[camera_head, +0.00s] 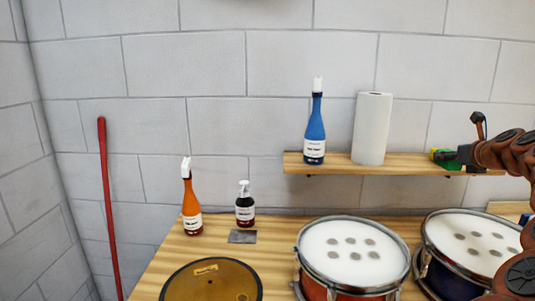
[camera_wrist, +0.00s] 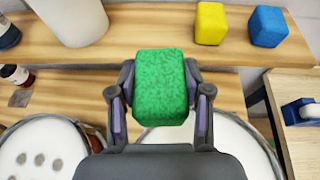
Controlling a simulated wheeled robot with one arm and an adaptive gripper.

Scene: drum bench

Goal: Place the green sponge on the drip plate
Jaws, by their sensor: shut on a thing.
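The green sponge (camera_wrist: 161,88) is a textured block held between the two fingers of my gripper (camera_wrist: 160,95) in the wrist view. In the head view the green sponge (camera_head: 437,154) shows small at the tip of my gripper (camera_head: 445,155), by the right part of the wall shelf. A small flat grey square, likely the drip plate (camera_head: 242,237), lies bare on the bench in front of the dark pump bottle. It also shows at the left edge of the wrist view (camera_wrist: 20,97). The held sponge is well to the right of it and higher.
The shelf (camera_head: 300,164) holds a blue bottle (camera_head: 315,130), a paper roll (camera_head: 372,128), and yellow (camera_wrist: 210,23) and blue (camera_wrist: 267,26) blocks. An orange bottle (camera_head: 190,205) and pump bottle (camera_head: 245,208) stand behind the plate. Two drums (camera_head: 352,252) (camera_head: 470,240) and a brown disc (camera_head: 212,282) fill the front.

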